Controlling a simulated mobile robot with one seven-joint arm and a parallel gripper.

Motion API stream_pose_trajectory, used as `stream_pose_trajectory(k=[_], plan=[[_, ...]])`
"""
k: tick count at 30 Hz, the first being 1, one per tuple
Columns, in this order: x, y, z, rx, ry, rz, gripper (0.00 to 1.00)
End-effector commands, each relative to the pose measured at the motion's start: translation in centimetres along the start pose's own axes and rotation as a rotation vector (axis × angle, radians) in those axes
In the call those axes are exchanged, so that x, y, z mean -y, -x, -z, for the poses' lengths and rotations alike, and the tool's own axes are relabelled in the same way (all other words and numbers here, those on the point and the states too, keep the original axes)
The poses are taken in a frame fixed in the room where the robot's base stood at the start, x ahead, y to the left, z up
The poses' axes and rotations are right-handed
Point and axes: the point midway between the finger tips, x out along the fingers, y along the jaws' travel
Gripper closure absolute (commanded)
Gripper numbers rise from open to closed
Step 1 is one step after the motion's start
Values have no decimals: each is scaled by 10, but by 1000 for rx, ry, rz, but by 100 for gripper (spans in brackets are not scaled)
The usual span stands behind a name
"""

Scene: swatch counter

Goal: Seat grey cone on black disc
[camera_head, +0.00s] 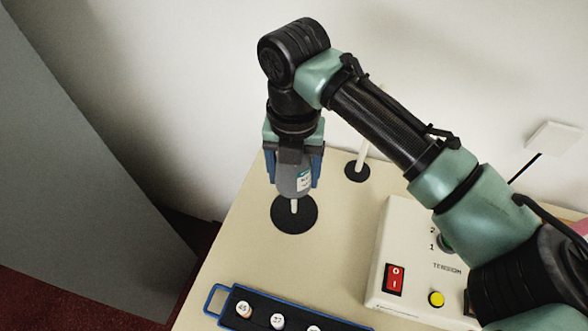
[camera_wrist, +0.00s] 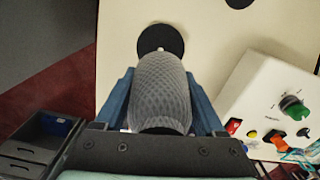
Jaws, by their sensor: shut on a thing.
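The cone also fills the middle of the wrist view (camera_wrist: 162,92). It hangs roughly upright over the near black disc (camera_head: 281,222), with a gap between its lower end and the disc. A short white peg (camera_head: 294,206) rises from this disc and shows below the cone. In the wrist view the disc (camera_wrist: 152,37) shows just beyond the cone. I cannot tell whether the peg enters the cone.
A second black disc (camera_head: 350,174) with a tall white rod stands behind, to the right. A white control box (camera_head: 400,240) with a red switch and yellow button stands at right. A blue-rimmed black tray (camera_head: 262,301) holds several labelled pieces in front. The table's left edge is close.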

Motion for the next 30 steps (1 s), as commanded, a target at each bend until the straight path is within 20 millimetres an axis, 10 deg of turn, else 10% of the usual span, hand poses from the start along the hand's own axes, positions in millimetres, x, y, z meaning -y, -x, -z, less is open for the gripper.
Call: stream_pose_trajectory(k=[30], plan=[[0, -53, 0, 0, -1, -1, 90]])
